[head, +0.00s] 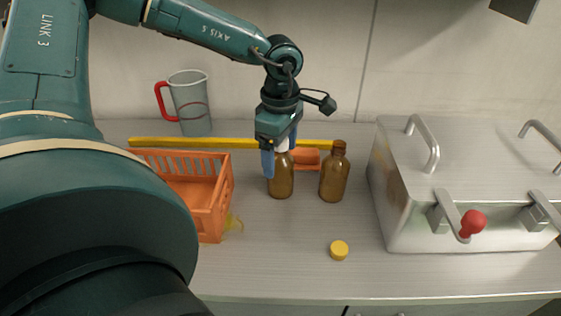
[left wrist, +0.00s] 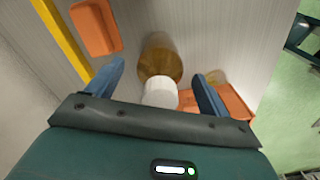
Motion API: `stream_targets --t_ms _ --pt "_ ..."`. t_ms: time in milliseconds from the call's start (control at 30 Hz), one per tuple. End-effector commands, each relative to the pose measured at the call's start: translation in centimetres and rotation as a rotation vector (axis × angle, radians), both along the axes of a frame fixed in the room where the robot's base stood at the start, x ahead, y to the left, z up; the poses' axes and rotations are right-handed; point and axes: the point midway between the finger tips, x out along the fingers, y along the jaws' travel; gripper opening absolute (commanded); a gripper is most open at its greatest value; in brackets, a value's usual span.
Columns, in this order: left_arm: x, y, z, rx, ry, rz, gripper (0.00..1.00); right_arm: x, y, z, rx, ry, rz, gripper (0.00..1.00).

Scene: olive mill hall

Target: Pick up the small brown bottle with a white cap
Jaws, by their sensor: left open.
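The small brown bottle (head: 281,183) stands upright on the counter, its white cap (head: 282,146) partly hidden by my left gripper. My left gripper (head: 280,160) points down over it, with the fingers around the cap. In the left wrist view my left gripper (left wrist: 160,85) is open, and the white cap (left wrist: 160,92) and brown bottle (left wrist: 160,60) lie between the two blue fingers, with a gap on each side. A second brown bottle (head: 334,180), with a brown cap or neck, stands close to the right. My right gripper is not in view.
An orange crate (head: 212,212) stands just left of the bottle. A yellow bar (head: 205,142) and an orange block (head: 307,158) lie behind. A yellow cap (head: 339,250) lies in front. A metal box (head: 400,205) stands right, a jug (head: 191,105) back left.

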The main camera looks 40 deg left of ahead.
Motion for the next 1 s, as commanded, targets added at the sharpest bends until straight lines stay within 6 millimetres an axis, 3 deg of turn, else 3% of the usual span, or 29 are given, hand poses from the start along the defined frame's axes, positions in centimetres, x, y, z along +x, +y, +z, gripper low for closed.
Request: stream_targets --t_ms 267,1000 --pt "-0.02 -0.01 -0.44 -0.001 0.0 0.0 0.8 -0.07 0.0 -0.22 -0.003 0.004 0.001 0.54" --pt "-0.01 -0.01 -0.39 -0.001 0.0 0.0 0.2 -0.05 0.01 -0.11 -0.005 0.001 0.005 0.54"
